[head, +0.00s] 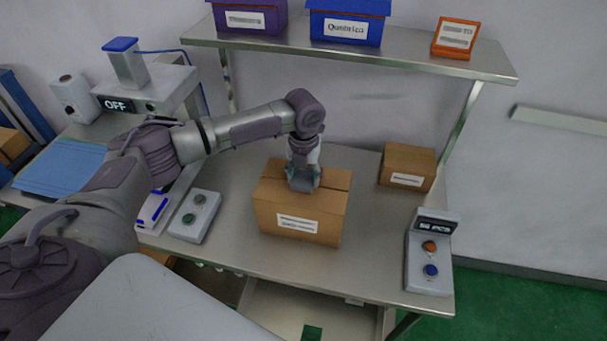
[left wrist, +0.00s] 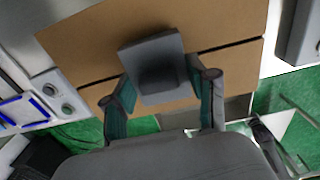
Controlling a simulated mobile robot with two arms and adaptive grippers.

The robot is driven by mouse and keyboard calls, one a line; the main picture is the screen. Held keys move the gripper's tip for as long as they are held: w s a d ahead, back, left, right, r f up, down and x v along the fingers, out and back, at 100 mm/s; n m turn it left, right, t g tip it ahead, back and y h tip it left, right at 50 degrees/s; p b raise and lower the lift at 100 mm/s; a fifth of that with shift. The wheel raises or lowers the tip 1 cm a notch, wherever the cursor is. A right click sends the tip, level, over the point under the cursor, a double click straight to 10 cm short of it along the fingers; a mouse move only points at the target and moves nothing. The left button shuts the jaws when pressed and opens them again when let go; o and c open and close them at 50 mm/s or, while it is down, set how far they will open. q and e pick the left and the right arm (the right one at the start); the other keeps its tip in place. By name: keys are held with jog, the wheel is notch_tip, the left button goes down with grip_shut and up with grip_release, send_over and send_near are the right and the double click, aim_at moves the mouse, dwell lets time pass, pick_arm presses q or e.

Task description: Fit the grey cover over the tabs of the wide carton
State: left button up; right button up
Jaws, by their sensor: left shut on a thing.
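The wide carton (head: 303,220) is a brown box with a white label, standing upright in the middle of the steel table. Its top flaps meet along a dark seam, also seen in the left wrist view (left wrist: 225,30). My left gripper (head: 303,182) points down over the carton top. In the left wrist view its fingers (left wrist: 163,92) are shut on the grey cover (left wrist: 152,62), a small square piece lying over the seam line. I cannot tell whether the cover touches the carton, and the tabs cannot be made out. My right gripper is not in view.
A smaller carton (head: 407,167) stands to the right on the table (head: 375,265). A two-button box (head: 194,216) is at left, and a control box (head: 429,262) with a display is at front right. A shelf (head: 400,57) with bins spans the back.

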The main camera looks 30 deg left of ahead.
pick_arm(q)
jog(key=shift+f, duration=0.15)
dwell(0.8)
jog(key=o, duration=1.2)
jog(key=shift+o, duration=0.2)
jog(key=shift+p, duration=0.3)
notch_tip(320, 180, up, 5)
jog(key=p, duration=0.5)
jog(key=shift+r+p, duration=0.7)
jog(key=shift+r, duration=0.35)
jog(key=shift+f, duration=0.1)
